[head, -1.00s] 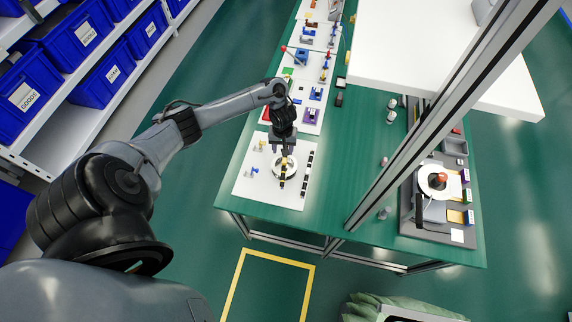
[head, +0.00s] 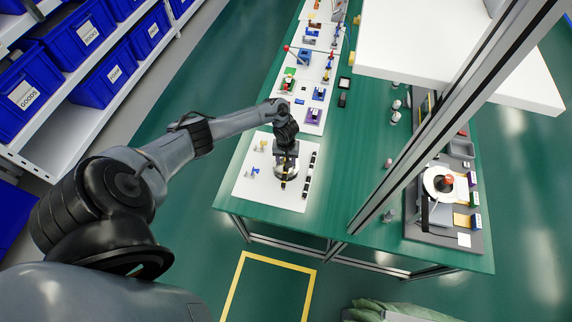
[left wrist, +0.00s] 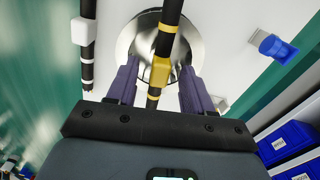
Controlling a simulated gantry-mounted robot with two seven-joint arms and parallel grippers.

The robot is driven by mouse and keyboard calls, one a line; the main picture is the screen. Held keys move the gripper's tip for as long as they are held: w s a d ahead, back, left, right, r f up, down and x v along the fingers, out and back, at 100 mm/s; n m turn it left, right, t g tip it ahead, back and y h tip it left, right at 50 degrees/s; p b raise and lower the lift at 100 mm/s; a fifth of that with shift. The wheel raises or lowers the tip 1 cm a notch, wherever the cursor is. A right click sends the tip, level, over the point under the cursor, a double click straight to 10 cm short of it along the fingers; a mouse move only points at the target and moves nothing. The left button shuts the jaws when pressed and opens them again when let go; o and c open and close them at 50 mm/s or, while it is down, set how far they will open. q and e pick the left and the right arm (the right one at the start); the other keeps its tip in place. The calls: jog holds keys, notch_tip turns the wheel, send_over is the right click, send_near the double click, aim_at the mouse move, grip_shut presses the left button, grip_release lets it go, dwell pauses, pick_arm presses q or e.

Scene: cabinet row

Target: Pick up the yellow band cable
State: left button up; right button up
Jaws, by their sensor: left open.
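The yellow band cable (left wrist: 160,70) is a black cable with a yellow clip and yellow bands. In the left wrist view it runs over a shiny round metal dish (left wrist: 130,42). In the head view a small part of the cable (head: 284,184) shows below my gripper. My left gripper (left wrist: 160,92) is open, with one purple finger on each side of the cable near the yellow clip. I cannot tell whether the fingers touch it. My left gripper (head: 285,168) hides most of the dish in the head view.
A black cable with white clips (left wrist: 87,42) lies beside the dish on the white board (head: 248,190). Blue pieces (left wrist: 272,45) stand on the other side. More boards with small parts line the green table (head: 352,160). A metal post (head: 420,135) stands to the right.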

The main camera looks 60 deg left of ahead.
pick_arm(q)
jog(key=shift+f, duration=0.1)
grip_shut()
dwell(0.5)
